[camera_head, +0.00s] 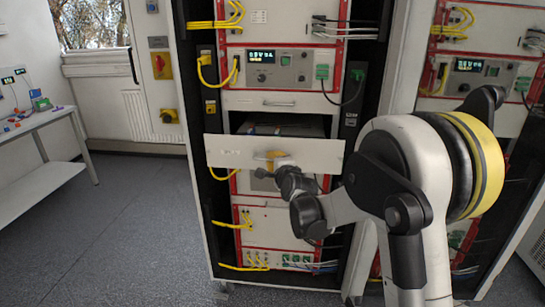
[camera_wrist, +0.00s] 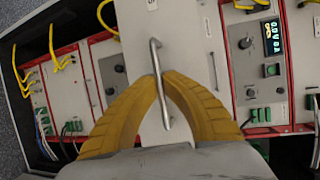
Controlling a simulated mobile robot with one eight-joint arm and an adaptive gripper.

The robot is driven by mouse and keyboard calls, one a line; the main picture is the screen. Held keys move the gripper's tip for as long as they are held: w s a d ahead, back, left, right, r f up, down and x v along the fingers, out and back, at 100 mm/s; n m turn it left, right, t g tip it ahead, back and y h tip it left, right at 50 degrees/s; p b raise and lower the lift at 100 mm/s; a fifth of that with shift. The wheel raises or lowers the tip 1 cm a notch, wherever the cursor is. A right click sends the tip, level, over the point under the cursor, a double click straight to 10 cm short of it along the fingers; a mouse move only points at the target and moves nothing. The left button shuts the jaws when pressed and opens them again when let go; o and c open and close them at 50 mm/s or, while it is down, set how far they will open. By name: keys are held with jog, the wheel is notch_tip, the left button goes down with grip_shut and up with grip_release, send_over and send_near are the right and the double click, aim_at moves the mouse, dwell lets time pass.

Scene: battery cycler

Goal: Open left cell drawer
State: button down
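The left cell drawer (camera_head: 232,150) is pulled out of the left rack in the head view. Its white front panel stands forward of the frame, with a dark opening and part of the drawer body (camera_head: 290,130) behind it. My gripper (camera_head: 271,156) is at the middle of this panel. In the wrist view, the yellow fingers of my gripper (camera_wrist: 162,82) close from both sides around the metal drawer handle (camera_wrist: 155,50), on the white front panel (camera_wrist: 185,55). In the head view the handle is hidden by the gripper.
Above is a closed drawer (camera_head: 260,101) with its own handle. Yellow cables (camera_head: 215,25) hang at the rack's left side. A second rack (camera_head: 480,70) stands at right, partly behind my arm. A bench (camera_head: 40,125) is at far left; the floor (camera_head: 110,220) between is clear.

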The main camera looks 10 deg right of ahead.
jog(key=shift+s+a, duration=0.25)
jog(key=shift+s, duration=0.55)
jog(key=shift+s+a, duration=0.25)
jog(key=shift+s, duration=0.55)
jog(key=c, duration=1.6)
grip_release()
jog(key=shift+o, duration=0.2)
jog(key=s+r, duration=0.2)
jog(key=s, duration=0.9)
jog(key=shift+s+d, duration=0.4)
jog(key=shift+d, duration=0.05)
